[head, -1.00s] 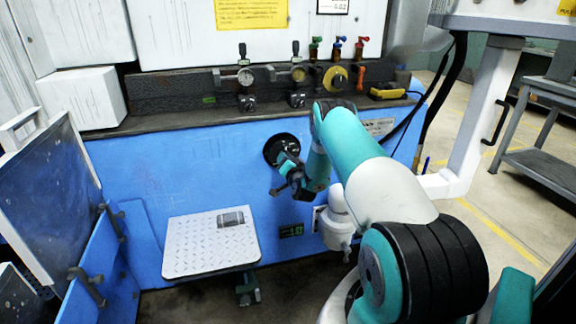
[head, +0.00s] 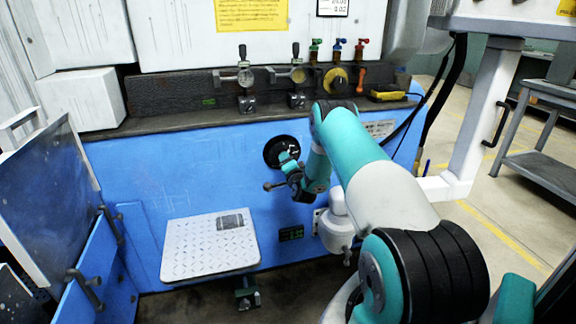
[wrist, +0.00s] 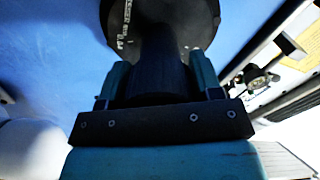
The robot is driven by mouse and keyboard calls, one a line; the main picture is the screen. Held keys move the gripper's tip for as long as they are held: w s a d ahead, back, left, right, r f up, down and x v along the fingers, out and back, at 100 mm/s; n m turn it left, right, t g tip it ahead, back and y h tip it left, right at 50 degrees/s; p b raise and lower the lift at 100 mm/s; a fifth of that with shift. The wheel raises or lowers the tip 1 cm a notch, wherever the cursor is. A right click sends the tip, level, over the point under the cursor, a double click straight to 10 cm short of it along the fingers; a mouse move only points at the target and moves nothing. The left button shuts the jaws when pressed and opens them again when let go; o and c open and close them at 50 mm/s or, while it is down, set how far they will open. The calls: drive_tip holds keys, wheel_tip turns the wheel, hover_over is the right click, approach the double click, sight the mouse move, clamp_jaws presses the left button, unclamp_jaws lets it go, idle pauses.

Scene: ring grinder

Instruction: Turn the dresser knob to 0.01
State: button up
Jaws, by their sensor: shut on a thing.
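The dresser knob (head: 271,152) is a round black dial on the blue front panel of the machine, partly hidden by my gripper. In the wrist view the knob (wrist: 185,20) shows as a dark disc with white markings and a dark grip sticking out from it. My gripper (wrist: 158,75) has a teal finger on each side of that grip and is shut on it. In the head view my gripper (head: 288,160) is against the dial from the front right. The readout (head: 333,7) at the top edge is cut off; its lower line seems to read 0.02.
Lever valves and gauges (head: 246,78) line the dark ledge above, with a yellow dial (head: 335,80) at right. A white tread plate (head: 210,247) juts out below left. A white fitting (head: 336,218) sits close under my wrist. A blue door stands open at left.

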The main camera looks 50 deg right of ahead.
drive_tip(key=o, duration=0.9)
drive_tip(key=shift+o, duration=0.2)
drive_tip(key=shift+s, duration=0.1)
drive_tip(key=b+v, duration=1.7)
drive_tip(key=b, duration=0.7)
drive_tip(key=shift+s, duration=0.15)
drive_tip(key=shift+a, duration=0.1)
